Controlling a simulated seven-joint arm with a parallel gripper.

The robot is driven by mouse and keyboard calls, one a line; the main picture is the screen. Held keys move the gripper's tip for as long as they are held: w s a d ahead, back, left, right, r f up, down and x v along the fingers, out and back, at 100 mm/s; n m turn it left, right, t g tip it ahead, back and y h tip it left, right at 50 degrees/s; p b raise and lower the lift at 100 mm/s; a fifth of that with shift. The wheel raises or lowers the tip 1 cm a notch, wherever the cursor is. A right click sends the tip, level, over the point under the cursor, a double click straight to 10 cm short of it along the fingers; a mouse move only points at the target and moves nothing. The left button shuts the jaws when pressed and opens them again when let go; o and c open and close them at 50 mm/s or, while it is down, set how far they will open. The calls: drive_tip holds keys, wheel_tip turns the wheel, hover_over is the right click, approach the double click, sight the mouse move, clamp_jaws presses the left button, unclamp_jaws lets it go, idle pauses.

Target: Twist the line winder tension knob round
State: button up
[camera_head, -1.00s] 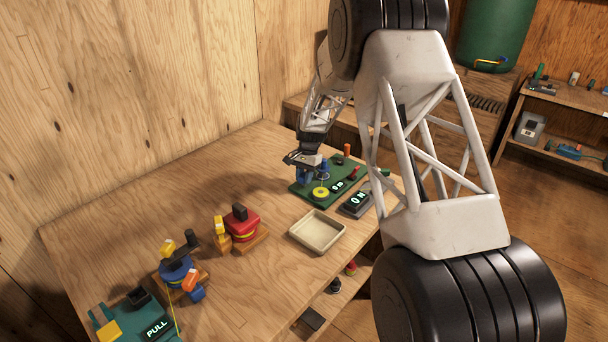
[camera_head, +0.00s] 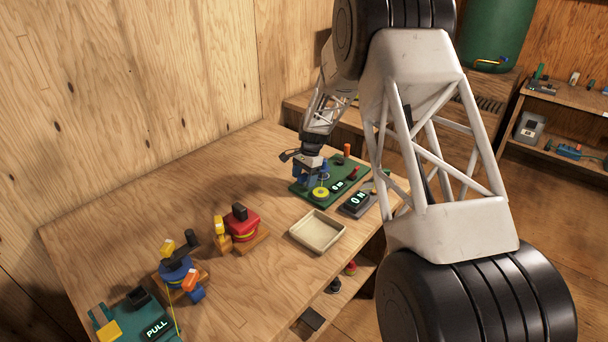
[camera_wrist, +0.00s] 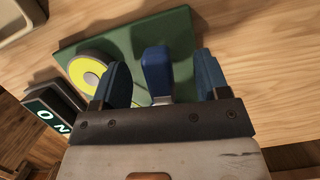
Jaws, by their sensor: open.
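The line winder's green base board (camera_head: 300,190) lies at the far right part of the bench, and it also shows in the wrist view (camera_wrist: 185,28). A yellow spool (camera_head: 321,194) sits on it; in the wrist view the spool (camera_wrist: 92,72) is left of my fingers. A blue upright piece (camera_wrist: 157,66), perhaps the tension knob, stands between my two blue fingers. My gripper (camera_head: 311,185) points down over the board and is open, with a gap on both sides of the blue piece. Its lower part is hidden by the gripper plate.
A red knob (camera_head: 354,171) and an orange peg (camera_head: 347,149) stand near the gripper on the right. A black ON display (camera_head: 357,201) lies beside the board. An empty beige tray (camera_head: 316,232) and a red reel (camera_head: 238,224) are nearer. Bare bench lies left of the board.

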drive_tip(key=shift+r, duration=0.1)
drive_tip(key=shift+r, duration=3.4)
drive_tip(key=c, duration=0.3)
drive_tip(key=shift+r+t+h, duration=0.9)
drive_tip(key=shift+r+h, duration=0.2)
drive_tip(key=shift+r, duration=0.2)
drive_tip(key=shift+f, duration=0.25)
drive_tip(key=shift+f, duration=4.55)
